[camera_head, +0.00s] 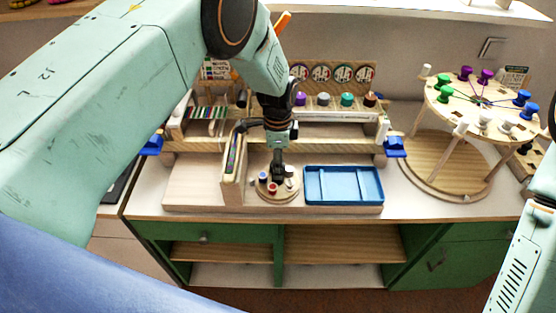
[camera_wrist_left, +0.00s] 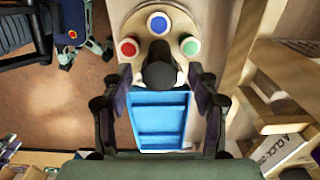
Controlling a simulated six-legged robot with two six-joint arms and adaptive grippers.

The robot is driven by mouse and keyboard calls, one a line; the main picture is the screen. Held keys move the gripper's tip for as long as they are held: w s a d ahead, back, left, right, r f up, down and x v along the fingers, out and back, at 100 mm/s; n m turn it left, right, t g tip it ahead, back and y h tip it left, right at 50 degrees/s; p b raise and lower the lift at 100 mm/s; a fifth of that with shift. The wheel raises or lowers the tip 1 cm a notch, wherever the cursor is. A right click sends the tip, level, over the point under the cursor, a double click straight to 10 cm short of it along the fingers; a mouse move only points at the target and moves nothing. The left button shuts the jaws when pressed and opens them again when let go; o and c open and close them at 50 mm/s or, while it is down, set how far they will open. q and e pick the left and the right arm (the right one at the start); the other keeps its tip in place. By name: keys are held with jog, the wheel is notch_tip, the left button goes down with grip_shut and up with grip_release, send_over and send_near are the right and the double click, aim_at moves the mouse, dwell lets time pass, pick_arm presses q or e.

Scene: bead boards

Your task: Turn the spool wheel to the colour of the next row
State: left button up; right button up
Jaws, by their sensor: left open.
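The spool wheel, a small round wooden disc (camera_head: 291,196), sits on the bench left of the blue tray. It carries a red spool (camera_head: 272,188), a blue spool (camera_head: 263,177) and a pale one (camera_head: 289,171). In the left wrist view the disc (camera_wrist_left: 142,25) shows red (camera_wrist_left: 127,47), blue (camera_wrist_left: 158,22) and green (camera_wrist_left: 190,46) tops around a dark central knob (camera_wrist_left: 159,73). My left gripper (camera_head: 279,165) is over the wheel, pointing down. Its fingers (camera_wrist_left: 161,100) are apart on either side of the knob; contact cannot be told. My right gripper is out of view.
A narrow wooden stand with a coloured bead strip (camera_head: 233,160) rises close left of the wheel. The blue tray (camera_head: 312,188) lies to the right, with no contents visible. Coloured jars (camera_head: 347,100) stand on a ledge behind. A large round rack (camera_head: 470,112) with coloured spools stands at right.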

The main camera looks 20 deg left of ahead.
pick_arm(q)
notch_tip(320, 180, up, 12)
dwell(0.6)
dwell(0.5)
